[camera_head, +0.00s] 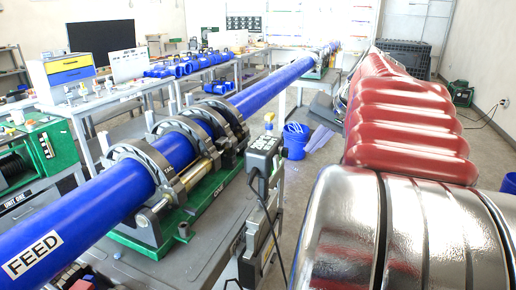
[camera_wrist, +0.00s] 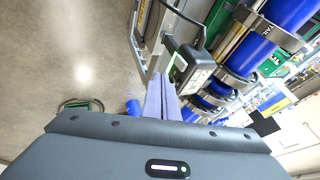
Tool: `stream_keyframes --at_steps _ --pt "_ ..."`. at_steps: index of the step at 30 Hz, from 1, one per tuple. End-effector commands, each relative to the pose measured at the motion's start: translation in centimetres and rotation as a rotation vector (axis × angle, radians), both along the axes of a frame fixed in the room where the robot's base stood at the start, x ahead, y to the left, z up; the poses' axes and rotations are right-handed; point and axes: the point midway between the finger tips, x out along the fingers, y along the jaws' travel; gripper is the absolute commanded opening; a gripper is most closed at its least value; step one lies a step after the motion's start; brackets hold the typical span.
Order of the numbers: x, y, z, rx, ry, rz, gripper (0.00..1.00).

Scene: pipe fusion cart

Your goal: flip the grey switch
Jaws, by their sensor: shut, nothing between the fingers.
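A dark grey control box (camera_head: 264,155) is mounted at the right end of the cart, beside the pipe clamps. The box also shows in the wrist view (camera_wrist: 187,68), with a dark cable and a pale label. My gripper (camera_wrist: 160,76) has its two pale grey fingers together, with nothing between them. Their tips appear close to the left edge of the box in the wrist view; contact cannot be judged.
A long blue pipe (camera_head: 272,86) runs through metal clamps (camera_head: 133,172) on a green base (camera_head: 205,192). A cable (camera_head: 274,231) hangs below the box. A blue bucket (camera_head: 296,141) stands on the floor behind. Open floor (camera_wrist: 75,60) lies left in the wrist view.

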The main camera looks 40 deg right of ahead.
Motion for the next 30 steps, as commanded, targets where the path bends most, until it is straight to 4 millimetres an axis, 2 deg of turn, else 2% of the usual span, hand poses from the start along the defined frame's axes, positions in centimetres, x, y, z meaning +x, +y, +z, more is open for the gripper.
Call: stream_keyframes --at_steps 20,24,30 --pt "5.4 -1.0 -8.1 0.004 0.004 0.003 0.0" --pt "7.0 0.0 -8.1 0.0 0.001 0.005 0.0" --pt "8.5 0.7 -8.4 0.0 0.001 0.002 0.0"
